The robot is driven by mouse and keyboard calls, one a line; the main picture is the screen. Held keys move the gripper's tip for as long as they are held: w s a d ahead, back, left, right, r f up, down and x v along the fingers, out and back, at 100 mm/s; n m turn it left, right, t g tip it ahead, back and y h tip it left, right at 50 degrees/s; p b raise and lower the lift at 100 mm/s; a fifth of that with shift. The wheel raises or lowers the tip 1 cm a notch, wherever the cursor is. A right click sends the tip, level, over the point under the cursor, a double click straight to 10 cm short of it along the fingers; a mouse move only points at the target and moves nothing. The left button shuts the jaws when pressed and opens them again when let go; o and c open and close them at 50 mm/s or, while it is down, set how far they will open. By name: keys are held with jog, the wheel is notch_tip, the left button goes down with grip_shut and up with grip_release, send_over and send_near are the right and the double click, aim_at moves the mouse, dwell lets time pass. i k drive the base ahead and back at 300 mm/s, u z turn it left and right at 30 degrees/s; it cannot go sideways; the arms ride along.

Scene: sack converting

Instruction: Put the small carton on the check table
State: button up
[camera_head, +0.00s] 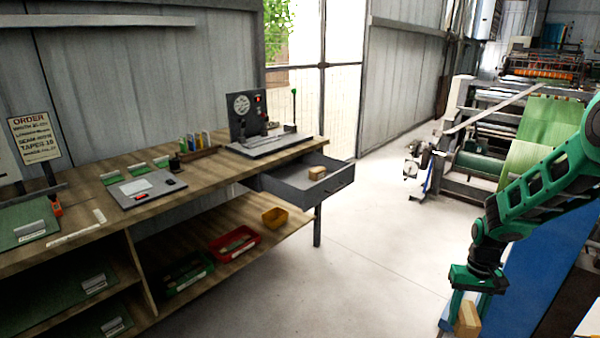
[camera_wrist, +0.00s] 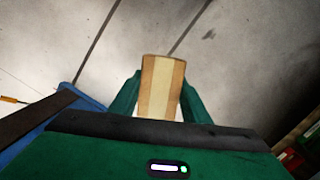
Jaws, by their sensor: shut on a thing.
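The small carton (camera_wrist: 162,85) is a tan box with a pale stripe, held between the green fingers of my gripper (camera_wrist: 160,95). In the head view the carton (camera_head: 467,318) hangs below my gripper (camera_head: 462,305) at the lower right, above the floor. The wooden table (camera_head: 120,205) along the left wall may be the check table; no label confirms this. My gripper is well to the right of it, with open floor between.
An open grey drawer (camera_head: 300,190) with a small tan box (camera_head: 317,172) inside juts from the table's right end. A dial instrument (camera_head: 247,115) and a grey board (camera_head: 146,190) occupy the top. A lower shelf holds a red tray (camera_head: 234,243) and yellow bin (camera_head: 275,217). A green-sheeted machine (camera_head: 540,130) stands behind.

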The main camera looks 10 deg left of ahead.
aim_at(219, 166)
jog(key=u, duration=0.3)
jog(key=k, duration=0.1)
jog(key=u, duration=1.1)
jog(key=i, duration=1.7)
